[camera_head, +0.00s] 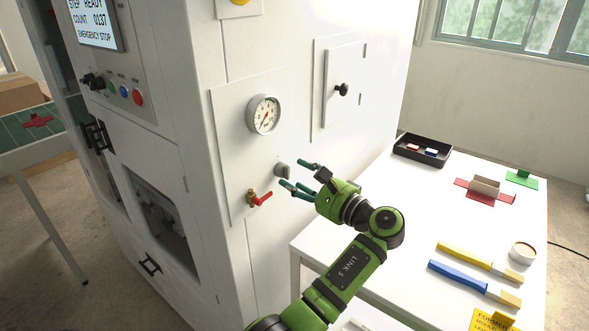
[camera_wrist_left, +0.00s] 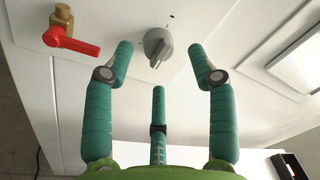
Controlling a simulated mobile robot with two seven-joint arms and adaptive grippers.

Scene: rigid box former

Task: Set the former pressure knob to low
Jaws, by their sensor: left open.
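The former pressure knob (camera_head: 282,170) is a small grey knob on the white side panel of the machine, below the pressure gauge (camera_head: 264,115). In the left wrist view the knob (camera_wrist_left: 158,46) sits between and just beyond my fingertips, with small dark marks on the panel around it. Its pointer ridge faces down in that view; I cannot read which setting it marks. My left gripper (camera_head: 293,175) is open, its teal fingers reaching toward the knob from the right, apparently not touching it. My right gripper is not in view.
A brass valve with a red lever (camera_head: 262,199) is close below the knob. A door with a black handle (camera_head: 342,89) is at its upper right. The white table (camera_head: 400,215) at right holds a black tray (camera_head: 422,150), brushes and box parts.

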